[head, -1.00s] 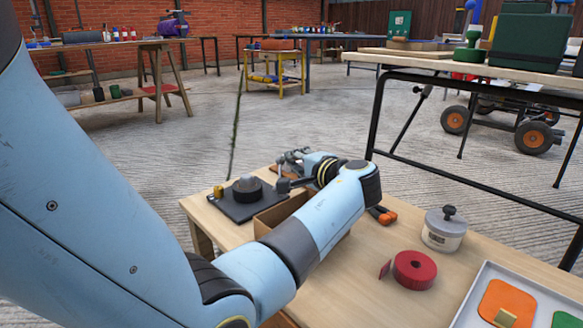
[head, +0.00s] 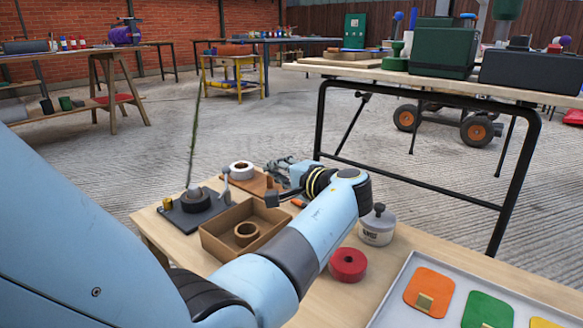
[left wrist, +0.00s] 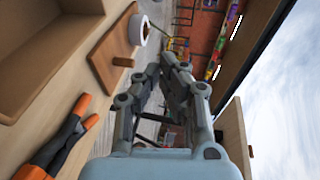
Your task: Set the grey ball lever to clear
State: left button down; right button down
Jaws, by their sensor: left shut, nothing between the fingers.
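The grey ball lever (head: 225,172) stands about upright at the right side of a dark plate (head: 183,224) at the table's far left corner. A dark round block (head: 195,200) sits on that plate. I can read no marking for clear. My left gripper (head: 277,164) is shut and empty, well to the right of the lever and apart from it. In the left wrist view its closed fingers (left wrist: 168,64) point away from the lever, which does not show there. My right gripper is out of view.
A cardboard box (head: 212,240) holding a ring lies in front of the lever. A wooden board (head: 262,184) with a white roll (head: 242,170) is behind it. A red roll (head: 348,264), a lidded pot (head: 377,226) and a tray (head: 392,300) are at right.

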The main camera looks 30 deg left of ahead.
pick_arm(q)
jog(key=d, duration=0.3)
jog(key=shift+w+d+r, duration=0.15)
jog(key=shift+r, duration=0.2)
